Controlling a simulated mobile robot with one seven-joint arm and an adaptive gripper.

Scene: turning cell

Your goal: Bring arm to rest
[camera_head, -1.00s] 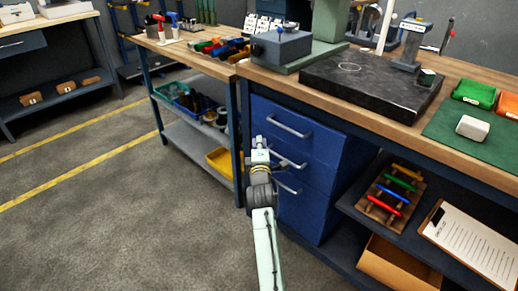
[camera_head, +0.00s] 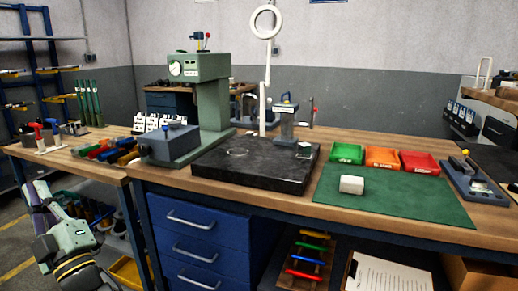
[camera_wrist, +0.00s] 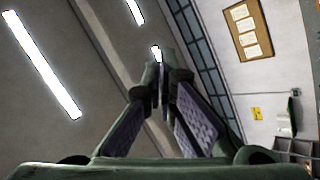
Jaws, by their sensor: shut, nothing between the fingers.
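My arm shows at the lower left of the head view, beside the workbench. My gripper (camera_head: 38,190) is at its upper end, over the floor in front of the side bench. In the wrist view my gripper (camera_wrist: 162,75) has its two fingers drawn together at the tips, with nothing between them. Ceiling lights (camera_wrist: 42,65) and a wall with a pinboard (camera_wrist: 247,28) show beyond the fingers, so the gripper points upward. It touches nothing that I can see.
The workbench (camera_head: 405,227) carries a dark stone plate (camera_head: 255,170), a green measuring stand (camera_head: 212,105) and a green mat (camera_head: 385,205) with a whitish block (camera_head: 351,184). Blue drawers (camera_head: 205,240) stand below. The side bench (camera_head: 30,153) with tools lies close to my arm.

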